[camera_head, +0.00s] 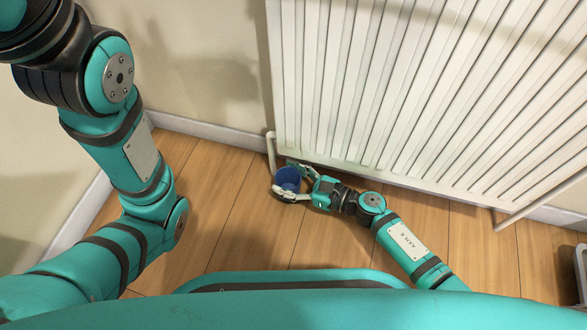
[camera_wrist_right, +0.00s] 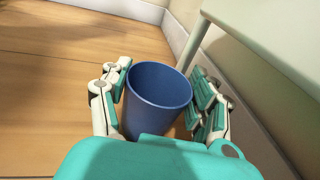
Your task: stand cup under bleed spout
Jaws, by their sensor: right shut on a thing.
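A blue cup (camera_head: 288,178) is upright near the lower left corner of the white radiator (camera_head: 380,80). My right gripper (camera_head: 290,181) has its fingers on both sides of the cup and is shut on it. The right wrist view also shows the cup (camera_wrist_right: 158,92) between the fingers, with its open rim up and nothing seen inside. I cannot tell whether its base touches the floor. The bleed spout cannot be made out. My left arm comes in at the left, but its gripper is out of view.
A white pipe (camera_head: 271,152) runs down at the radiator's left end, close to the cup. Another pipe (camera_head: 540,200) is at the right end. A grey container (camera_head: 581,268) stands at the right edge. The wooden floor (camera_head: 225,215) left of the cup is clear.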

